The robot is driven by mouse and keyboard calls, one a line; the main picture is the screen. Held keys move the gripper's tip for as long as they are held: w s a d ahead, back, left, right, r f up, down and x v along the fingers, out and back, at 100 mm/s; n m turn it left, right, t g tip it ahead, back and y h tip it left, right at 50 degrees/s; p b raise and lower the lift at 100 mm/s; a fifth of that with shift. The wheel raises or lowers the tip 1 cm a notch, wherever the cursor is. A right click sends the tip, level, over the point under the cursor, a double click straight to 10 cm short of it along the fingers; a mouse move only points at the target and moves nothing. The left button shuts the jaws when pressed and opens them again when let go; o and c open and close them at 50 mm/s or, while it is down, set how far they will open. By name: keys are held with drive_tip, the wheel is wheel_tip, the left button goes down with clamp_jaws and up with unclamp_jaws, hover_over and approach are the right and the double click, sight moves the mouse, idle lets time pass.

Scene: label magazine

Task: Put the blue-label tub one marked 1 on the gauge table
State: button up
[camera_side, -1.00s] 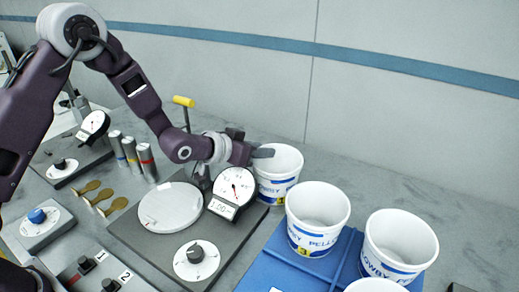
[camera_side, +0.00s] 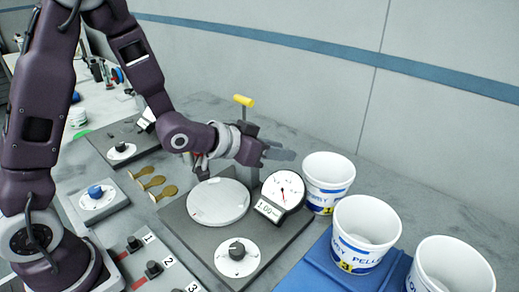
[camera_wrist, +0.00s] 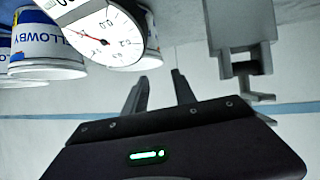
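A white tub with a blue label (camera_side: 327,188) stands behind the gauge dial (camera_side: 284,191); its yellow number patch is too small to read surely. A similar tub (camera_side: 365,232) marked 3 stands nearer, and another (camera_side: 450,268) is cut off at the lower right. The round white gauge table (camera_side: 217,203) is bare. My gripper (camera_side: 285,155) is above the dial, left of the rear tub and apart from it. In the wrist view my gripper (camera_wrist: 158,78) has its fingers spread with nothing between them. Tubs (camera_wrist: 45,45) show upside down beside the dial (camera_wrist: 105,35).
A yellow-topped handle (camera_side: 243,101) rises behind my gripper. Bare bench shows right of the rear tub.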

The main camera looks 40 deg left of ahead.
drive_tip(key=s+a+r+n+g+y, duration=0.1)
drive_tip(key=s+a+r+g+y, duration=0.1)
drive_tip(key=s, duration=0.7)
drive_tip(key=s+a+r+g+y, duration=0.1)
drive_tip(key=s+a+r+g, duration=0.1)
drive_tip(key=s+a+r, duration=0.2)
drive_tip(key=s+r, duration=0.3)
drive_tip(key=s, duration=0.2)
drive_tip(key=shift+a+n+y, duration=0.3)
drive_tip(key=shift+n+y, duration=0.1)
drive_tip(key=shift+o, duration=0.6)
drive_tip(key=s+g, duration=0.2)
drive_tip(key=s, duration=1)
drive_tip(key=shift+d, duration=0.35)
drive_tip(key=shift+w, duration=0.1)
